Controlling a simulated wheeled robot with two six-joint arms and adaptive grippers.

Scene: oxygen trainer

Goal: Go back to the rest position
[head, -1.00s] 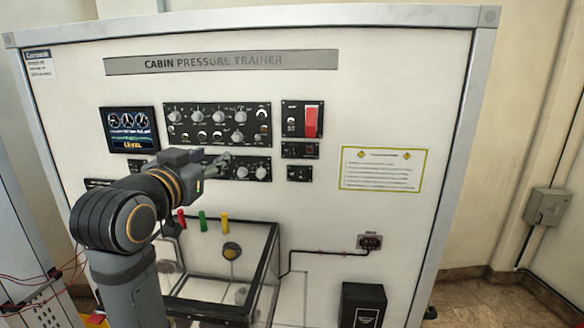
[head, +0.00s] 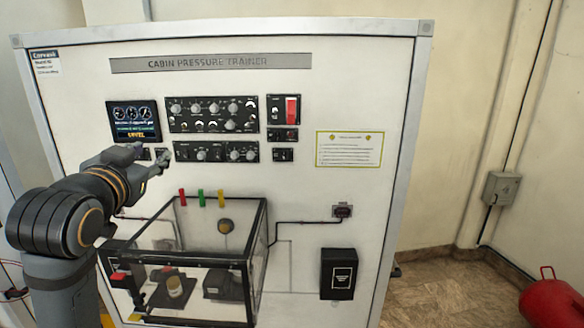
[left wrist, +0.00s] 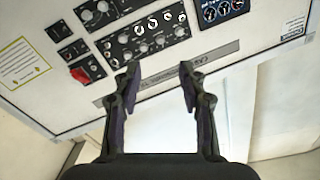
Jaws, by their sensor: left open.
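My left gripper (head: 150,158) is in front of the left part of the Cabin Pressure Trainer panel (head: 360,100), just below the small display (head: 133,123). It is open and empty. In the left wrist view its two fingers (left wrist: 160,95) stand apart, with the panel behind them appearing upside down. The upper knob panel (head: 212,114) and lower knob panel (head: 216,151) lie to the right of the gripper in the head view. My right gripper is not in either view.
A clear box with a black frame (head: 262,235) stands low before the panel, with red, green and yellow pieces on its top edge. A black box (head: 338,273) is to its right. A red cylinder (head: 552,304) lies on the floor at the far right. Floor between is clear.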

